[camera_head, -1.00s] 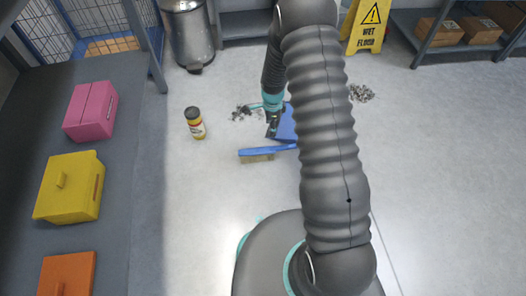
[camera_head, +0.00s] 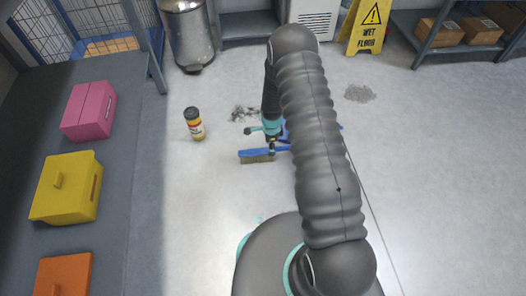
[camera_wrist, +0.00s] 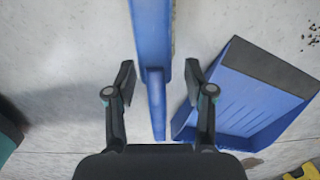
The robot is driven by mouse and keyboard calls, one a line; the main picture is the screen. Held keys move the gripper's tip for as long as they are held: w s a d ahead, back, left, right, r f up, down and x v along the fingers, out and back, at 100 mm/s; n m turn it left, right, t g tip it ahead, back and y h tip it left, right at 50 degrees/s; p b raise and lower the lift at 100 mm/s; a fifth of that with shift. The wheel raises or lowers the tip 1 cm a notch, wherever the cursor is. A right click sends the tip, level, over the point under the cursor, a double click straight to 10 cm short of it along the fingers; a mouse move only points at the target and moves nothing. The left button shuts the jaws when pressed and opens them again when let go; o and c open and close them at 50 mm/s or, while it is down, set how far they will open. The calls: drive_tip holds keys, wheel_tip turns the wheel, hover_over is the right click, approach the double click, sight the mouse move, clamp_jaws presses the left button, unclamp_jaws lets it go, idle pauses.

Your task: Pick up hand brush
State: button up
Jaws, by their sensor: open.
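The hand brush (camera_head: 257,155) lies on the floor, with a blue back and tan bristles, and its right part is hidden by my arm in the head view. In the wrist view the blue hand brush (camera_wrist: 153,50) runs down the middle, its narrower handle between the fingers. My gripper (camera_wrist: 159,82) is open, one finger on each side of the handle, with gaps on both sides. A blue dustpan (camera_wrist: 250,95) lies just right of the right finger in the wrist view.
Debris piles lie behind (camera_head: 243,112) and to the right (camera_head: 359,93). A grey table (camera_head: 125,190) with coloured boxes is at left.

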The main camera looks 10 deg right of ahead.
drive_tip(key=f, duration=0.5)
drive_tip(key=shift+s+d+b, duration=0.1)
drive_tip(key=shift+s+b, duration=0.2)
clamp_jaws()
drive_tip(key=shift+r, duration=0.15)
